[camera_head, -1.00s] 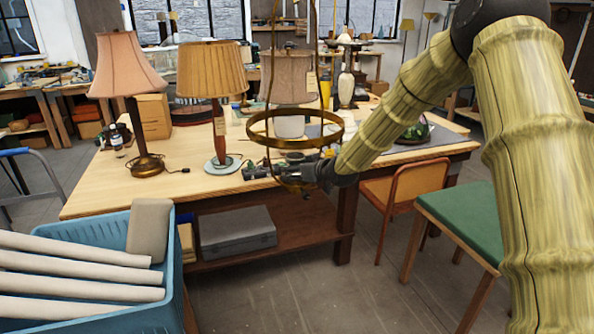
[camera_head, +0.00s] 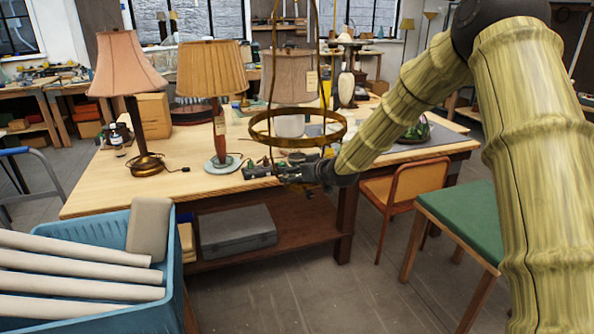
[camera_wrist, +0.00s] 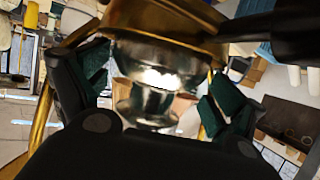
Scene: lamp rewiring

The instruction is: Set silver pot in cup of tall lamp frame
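The tall lamp frame, a brass ring (camera_head: 297,142) on thin rods, hangs in front of the table in the head view. My gripper (camera_head: 275,170) is just below the ring, pointing left. In the wrist view the silver pot (camera_wrist: 150,68) lies between the green finger pads of my gripper (camera_wrist: 157,85). The pads are spread, with a visible gap on the right. A brass cup-like part of the frame (camera_wrist: 165,22) overlaps the pot's end at the picture top. I cannot tell whether the pot is fully seated. The pot is not clearly visible in the head view.
The wooden table (camera_head: 100,190) holds a pink-shaded lamp (camera_head: 125,65), a pleated lamp (camera_head: 212,70) and a white vase lamp (camera_head: 346,88). A blue crate (camera_head: 160,262) with rolls stands at lower left. An orange chair (camera_head: 400,187) and a green-topped stool (camera_head: 465,225) are right.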

